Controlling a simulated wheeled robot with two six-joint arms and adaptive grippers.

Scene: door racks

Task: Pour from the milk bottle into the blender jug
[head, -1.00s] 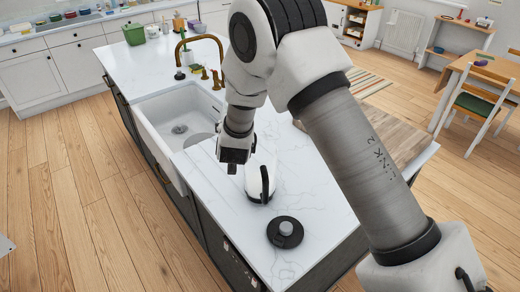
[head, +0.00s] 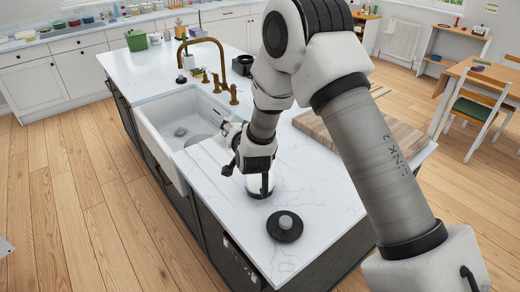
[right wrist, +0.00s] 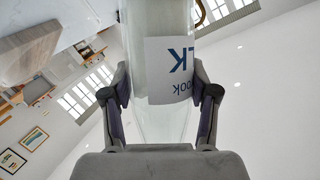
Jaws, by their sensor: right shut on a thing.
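In the right wrist view a clear milk bottle (right wrist: 160,120) with a white label stands between the two fingers of my right gripper (right wrist: 162,88), which is shut on it. The label lettering appears upside down; the bottle's mouth is not in view. In the head view my right gripper (head: 230,150) is over the island, just above and partly in front of the blender jug (head: 258,190). The jug stands upright on the worktop with its black handle facing me. I cannot clearly make out the bottle in the head view. My left gripper is not in view.
A round dark lid with a grey knob (head: 285,227) lies on the worktop in front of the jug. A white sink (head: 170,122) with a brass tap (head: 222,62) is to the left. A wooden board (head: 385,138) lies behind my arm.

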